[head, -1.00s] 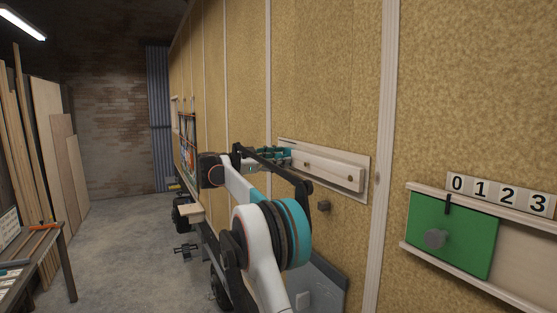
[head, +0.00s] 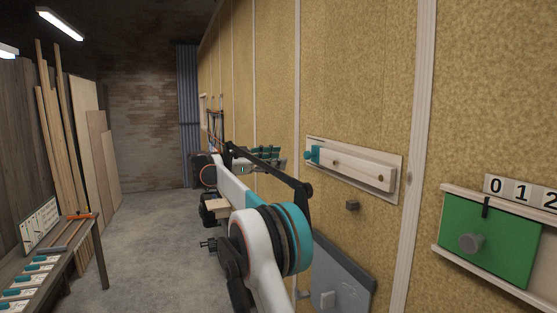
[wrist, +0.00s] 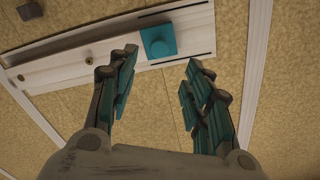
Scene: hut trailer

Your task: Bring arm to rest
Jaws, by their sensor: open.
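My gripper (head: 262,158) is at the end of my arm, to the left of a wall-mounted wooden slide board (head: 398,168) in the head view. In the wrist view my gripper (wrist: 160,70) has its two teal-padded fingers spread wide with nothing between them. A teal block with a knob (head: 312,154) sits at the left end of the board's rail. It also shows in the wrist view (wrist: 158,41), beyond the fingertips and apart from them. My arm stretches forward along the wall.
A green sliding panel (head: 488,240) with a grey knob and number tiles (head: 522,191) is on the wall at right. A grey sloped panel (head: 340,275) is below the board. A bench (head: 70,250) and leaning planks (head: 82,120) stand left. The floor (head: 150,220) between is open.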

